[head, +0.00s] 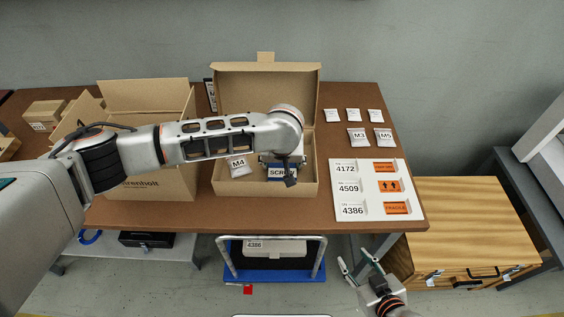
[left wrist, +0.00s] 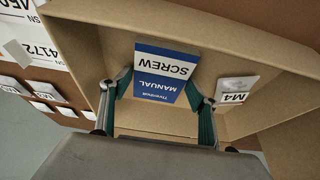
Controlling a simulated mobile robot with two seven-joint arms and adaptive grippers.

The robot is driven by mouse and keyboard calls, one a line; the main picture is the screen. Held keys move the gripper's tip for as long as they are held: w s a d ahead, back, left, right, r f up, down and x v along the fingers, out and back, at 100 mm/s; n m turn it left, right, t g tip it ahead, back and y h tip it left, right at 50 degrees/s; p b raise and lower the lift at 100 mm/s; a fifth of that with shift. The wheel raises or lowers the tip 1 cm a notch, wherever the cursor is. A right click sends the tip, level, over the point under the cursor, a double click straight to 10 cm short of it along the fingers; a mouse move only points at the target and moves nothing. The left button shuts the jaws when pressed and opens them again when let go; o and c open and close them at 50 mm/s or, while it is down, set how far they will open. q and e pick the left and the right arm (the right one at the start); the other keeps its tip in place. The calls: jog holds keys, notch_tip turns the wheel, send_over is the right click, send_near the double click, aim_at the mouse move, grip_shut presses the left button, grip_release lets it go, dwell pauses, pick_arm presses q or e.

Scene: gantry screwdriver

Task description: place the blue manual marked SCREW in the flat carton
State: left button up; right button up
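The blue and white manual marked SCREW (head: 280,170) is inside the open flat carton (head: 222,180), between the walls. In the left wrist view the manual (left wrist: 165,70) shows its label face, with the carton (left wrist: 100,30) around it. My left gripper (head: 288,178) reaches down into the carton. Its green-padded fingers (left wrist: 160,88) meet the manual's two side edges, so it appears shut on it. Whether the manual rests fully on the carton floor is hard to tell. My right gripper (head: 356,260) is open and empty, low in front of the table.
A packet marked M4 (head: 239,167) lies in the carton left of the manual. Several packets, including M3 (head: 357,137) and M5 (head: 382,137), lie right. A white label board (head: 372,180) lies beside the carton. A taller open box (head: 145,95) stands left.

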pick_arm(q)
jog(key=shift+o, duration=0.6)
jog(key=shift+r, duration=0.1)
jog(key=p+v, duration=0.4)
jog(key=v, duration=0.8)
